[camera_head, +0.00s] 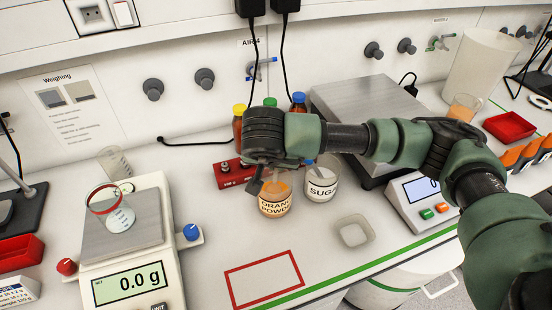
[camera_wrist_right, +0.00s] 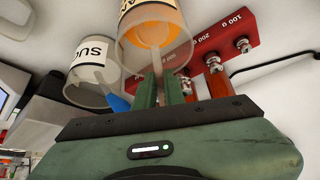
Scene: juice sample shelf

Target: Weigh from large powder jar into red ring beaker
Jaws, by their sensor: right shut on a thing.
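A clear beaker with a red ring (camera_head: 118,218) stands on the pan of the left balance (camera_head: 125,245), whose display reads 0.0 g. The jar labelled orange powder (camera_head: 275,201) stands on the bench and holds orange powder; it also shows in the right wrist view (camera_wrist_right: 152,14). My right gripper (camera_head: 268,184) is over this jar's mouth. In the right wrist view my right gripper (camera_wrist_right: 159,88) is shut on a thin scoop handle (camera_wrist_right: 157,62) that reaches into the jar. The scoop's far end is not clear. My left gripper is not in view.
A sugar jar (camera_head: 321,186) with a blue-handled scoop stands close right of the powder jar. A red weight block (camera_head: 232,172) and capped bottles stand behind. A small clear dish (camera_head: 353,233) lies in front. The red-outlined rectangle (camera_head: 264,279) is empty.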

